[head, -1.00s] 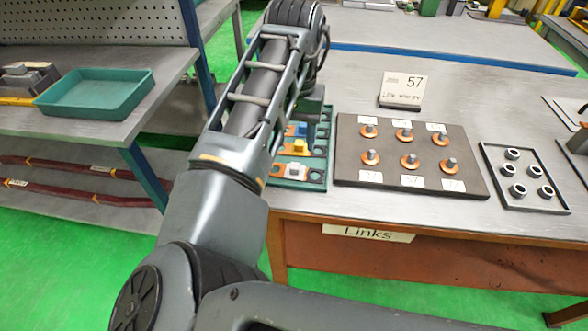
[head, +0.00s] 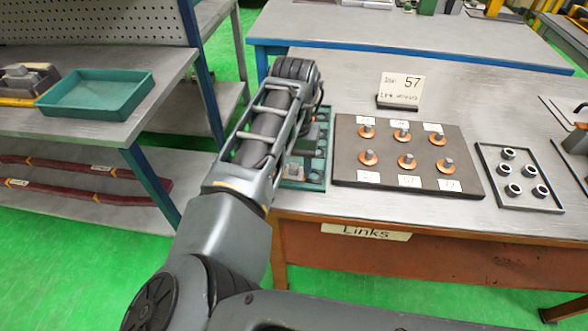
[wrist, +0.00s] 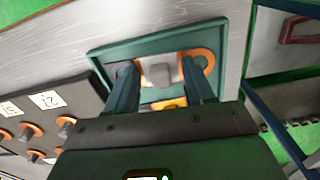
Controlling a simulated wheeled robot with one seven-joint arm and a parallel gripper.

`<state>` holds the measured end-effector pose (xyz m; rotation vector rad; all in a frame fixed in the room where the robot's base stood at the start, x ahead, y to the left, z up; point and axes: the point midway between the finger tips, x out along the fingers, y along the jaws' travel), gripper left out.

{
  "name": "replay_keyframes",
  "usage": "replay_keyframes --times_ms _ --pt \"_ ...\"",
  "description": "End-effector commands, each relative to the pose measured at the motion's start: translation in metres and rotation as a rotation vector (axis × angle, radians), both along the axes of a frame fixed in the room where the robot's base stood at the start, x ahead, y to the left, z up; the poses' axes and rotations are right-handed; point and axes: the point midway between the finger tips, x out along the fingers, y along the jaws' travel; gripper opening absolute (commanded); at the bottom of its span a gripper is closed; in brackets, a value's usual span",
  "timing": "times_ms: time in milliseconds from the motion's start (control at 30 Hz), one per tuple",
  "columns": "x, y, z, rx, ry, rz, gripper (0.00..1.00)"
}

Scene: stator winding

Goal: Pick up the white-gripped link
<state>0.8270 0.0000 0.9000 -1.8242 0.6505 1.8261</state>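The white-gripped link (wrist: 158,73) lies in a green tray (wrist: 103,52), with its pale grip block in the middle and a copper-coloured ring end (wrist: 208,58) to the right. My gripper (wrist: 160,75) is open above the tray, one finger on each side of the white grip. Small gaps seem to show between the fingers and the grip. A yellow-gripped link (wrist: 168,104) shows partly behind it, close to my gripper body. In the head view my arm hides much of the tray (head: 318,183).
A dark board (head: 345,150) with several copper-ringed pegs and number cards stands right of the tray. Further right is a tray of metal rings (head: 518,207). A sign reading 57 (head: 401,88) stands behind the board. An empty teal tray (head: 97,92) is on the left bench.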

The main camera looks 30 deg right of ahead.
Motion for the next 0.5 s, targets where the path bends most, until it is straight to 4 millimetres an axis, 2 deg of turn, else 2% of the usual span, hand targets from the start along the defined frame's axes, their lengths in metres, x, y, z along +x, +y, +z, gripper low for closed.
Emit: replay_keyframes --times_ms 67,500 --pt "-0.0001 -0.0001 0.0001 0.0 0.0 0.0 0.46" --pt "0.0 -0.0001 0.0005 0.0 0.0 0.0 0.03"
